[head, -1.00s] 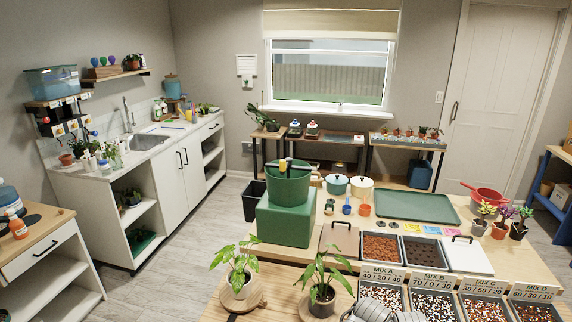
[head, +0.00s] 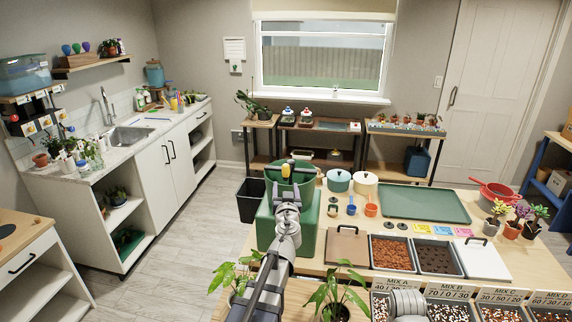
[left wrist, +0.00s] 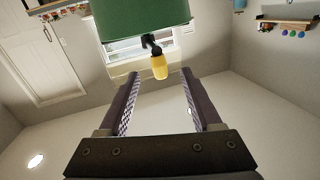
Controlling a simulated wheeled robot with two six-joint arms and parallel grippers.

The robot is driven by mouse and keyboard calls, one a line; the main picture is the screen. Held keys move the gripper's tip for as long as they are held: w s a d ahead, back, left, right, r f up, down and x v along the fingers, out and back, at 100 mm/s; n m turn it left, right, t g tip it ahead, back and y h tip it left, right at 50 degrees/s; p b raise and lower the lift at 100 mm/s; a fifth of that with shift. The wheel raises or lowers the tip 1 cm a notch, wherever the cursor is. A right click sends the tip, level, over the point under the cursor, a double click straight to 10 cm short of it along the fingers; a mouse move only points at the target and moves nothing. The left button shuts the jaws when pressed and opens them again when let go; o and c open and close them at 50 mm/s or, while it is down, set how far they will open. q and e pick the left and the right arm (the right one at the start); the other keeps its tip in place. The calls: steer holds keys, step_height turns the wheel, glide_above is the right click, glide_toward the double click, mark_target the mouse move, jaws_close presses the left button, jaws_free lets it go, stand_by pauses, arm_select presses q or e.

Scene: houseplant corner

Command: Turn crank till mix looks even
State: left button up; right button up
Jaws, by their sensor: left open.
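The green mixing tub (head: 306,172) stands on a green block-shaped base (head: 310,230) on the table. Its crank has a yellow grip (head: 285,170), which also shows in the left wrist view (left wrist: 159,67) on a dark bent arm (left wrist: 151,44). My left gripper (head: 287,190) is in front of the tub. In the left wrist view its open fingers (left wrist: 160,80) point at the yellow grip, which appears centred between the tips; no contact shows. The mix inside the tub is hidden.
A potted plant (head: 337,295) stands near my left arm, with another partly behind it. Right of the tub are a teal pot (head: 339,181), small scoops, a green tray (head: 423,203) and bins of mix (head: 390,252). A dark bin (head: 250,200) stands left of the base.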

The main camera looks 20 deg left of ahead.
mark_target(286, 173)
arm_select(q)
steer(key=shift+w+a+r+m+t+h, duration=0.35)
steer(key=shift+w+r+t+h, duration=0.15)
steer(key=shift+w, duration=0.2)
steer(key=shift+w, duration=0.15)
steer(key=x, duration=0.7)
steer(key=shift+w+a, duration=0.2)
steer(key=shift+w, duration=0.05)
steer(key=shift+c, duration=0.2)
jaws_close()
stand_by(0.6)
